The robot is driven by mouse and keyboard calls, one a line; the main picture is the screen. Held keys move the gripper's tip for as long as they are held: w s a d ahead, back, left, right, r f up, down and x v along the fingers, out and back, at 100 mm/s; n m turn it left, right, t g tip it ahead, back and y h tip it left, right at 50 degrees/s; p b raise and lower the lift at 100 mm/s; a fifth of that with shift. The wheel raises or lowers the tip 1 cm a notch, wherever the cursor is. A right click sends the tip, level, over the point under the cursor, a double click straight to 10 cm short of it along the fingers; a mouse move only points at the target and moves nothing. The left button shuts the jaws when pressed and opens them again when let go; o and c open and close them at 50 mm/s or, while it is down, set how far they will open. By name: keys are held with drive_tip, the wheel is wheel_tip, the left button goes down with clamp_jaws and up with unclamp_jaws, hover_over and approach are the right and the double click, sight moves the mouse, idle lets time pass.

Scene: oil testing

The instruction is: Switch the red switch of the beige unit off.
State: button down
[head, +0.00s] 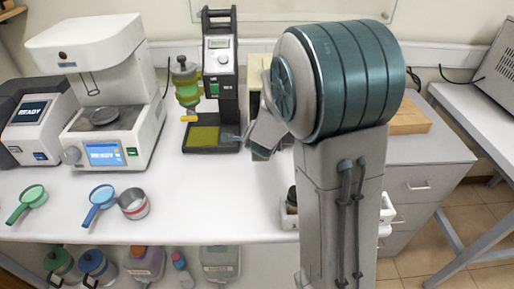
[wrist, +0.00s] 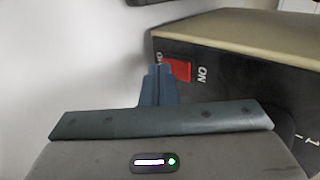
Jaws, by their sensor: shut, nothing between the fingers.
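The beige unit (wrist: 240,38) fills the right of the wrist view, with a beige top and a dark front panel. Its red switch (wrist: 180,69) is near the panel's upper left corner, beside a white "ON" label (wrist: 202,75) that appears turned. My gripper (wrist: 157,72) is shut and empty; its fingertips overlap the switch's left edge in the picture. I cannot tell whether they touch it, or which way the switch is tipped. In the head view my arm hides most of the beige unit (head: 254,74), and my gripper's tip is low beside the black stand.
A white machine (head: 110,70) with a blue screen stands further left. Green and blue strainers (head: 101,196) and a metal cup (head: 133,204) lie at the front. The table middle is clear.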

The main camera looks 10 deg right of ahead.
drive_tip(key=shift+w, duration=0.3)
drive_tip(key=shift+f, duration=0.1)
drive_tip(key=shift+w+f+b, duration=0.1)
drive_tip(key=shift+f+b, duration=0.15)
drive_tip(key=shift+b, duration=0.7)
drive_tip(key=shift+r+p, duration=1.15)
drive_tip(key=shift+r, duration=0.05)
